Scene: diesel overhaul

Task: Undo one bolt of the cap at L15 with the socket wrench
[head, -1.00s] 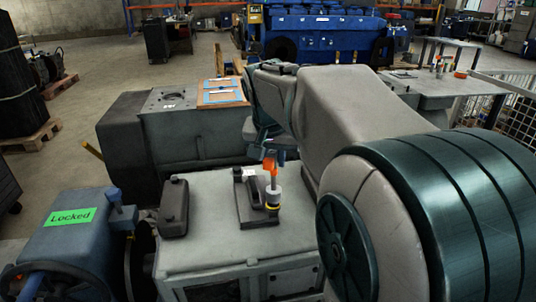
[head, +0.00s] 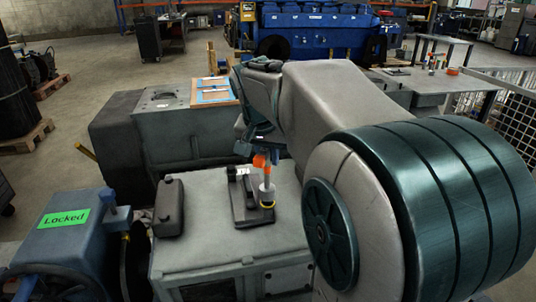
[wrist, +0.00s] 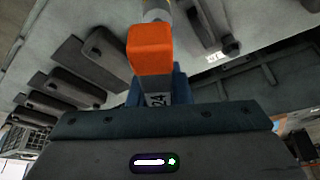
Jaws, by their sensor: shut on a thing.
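My gripper (head: 258,146) is shut on the socket wrench (head: 267,187), which has an orange upper part, a pale grey shaft and a yellow ring near its lower end. The wrench stands nearly upright, its lower end at the front right of a dark cap (head: 240,210) on a pale grey block. A small white label on the cap is too small to read. I cannot tell whether the socket sits over a bolt; the bolt is hidden. In the wrist view the orange part (wrist: 152,48) is between the blue jaws, with the shaft beyond it.
A second dark piece (head: 169,207) lies on the pale grey block (head: 205,252), left of the cap. A blue machine with a green "Locked" sign (head: 64,218) stands at the left. A grey block with framed sheets (head: 213,91) is behind. Several dark pieces line the wrist view's left.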

